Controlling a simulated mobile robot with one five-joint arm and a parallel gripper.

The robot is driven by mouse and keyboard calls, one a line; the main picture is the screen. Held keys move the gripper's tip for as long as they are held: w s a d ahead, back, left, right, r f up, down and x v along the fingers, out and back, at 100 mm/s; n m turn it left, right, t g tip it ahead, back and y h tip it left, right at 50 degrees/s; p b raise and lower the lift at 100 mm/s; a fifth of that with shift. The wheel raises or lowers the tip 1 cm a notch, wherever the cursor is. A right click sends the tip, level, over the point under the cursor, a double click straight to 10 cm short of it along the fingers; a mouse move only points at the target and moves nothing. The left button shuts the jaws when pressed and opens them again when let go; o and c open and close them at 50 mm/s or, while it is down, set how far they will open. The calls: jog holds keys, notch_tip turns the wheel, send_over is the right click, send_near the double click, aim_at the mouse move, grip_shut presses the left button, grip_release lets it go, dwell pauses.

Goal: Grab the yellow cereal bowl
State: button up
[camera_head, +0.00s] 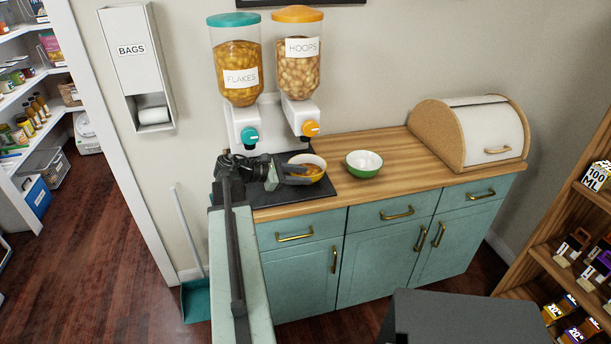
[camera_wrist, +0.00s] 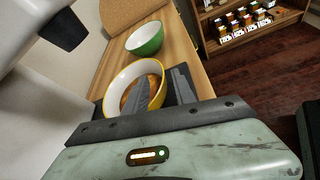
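The yellow cereal bowl (camera_head: 311,162) has a white inside and sits on the dark mat under the dispensers, with brownish contents showing. My gripper (camera_head: 297,175) is at its left front side. In the wrist view, the yellow bowl (camera_wrist: 120,76) lies just ahead of the palm. My gripper (camera_wrist: 163,74) is open there, with the fingers apart. One finger overlaps the bowl's inside and the other is beyond its right side, so the near rim lies between them. I cannot tell whether either finger touches the bowl.
A green bowl (camera_head: 364,164) stands on the wooden counter (camera_head: 405,170) to the right. Flakes (camera_head: 237,70) and hoops (camera_head: 297,60) dispensers rise behind the mat (camera_head: 290,197). A bread box (camera_head: 470,132) is at the right end. Bare counter lies between green bowl and bread box.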

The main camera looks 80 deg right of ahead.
aim_at(310, 176)
jog(key=x, duration=0.3)
jog(key=shift+s+d+f+b, duration=0.1)
jog(key=shift+s+f+b, duration=0.05)
jog(key=shift+b, duration=0.25)
grip_shut()
dwell(0.9)
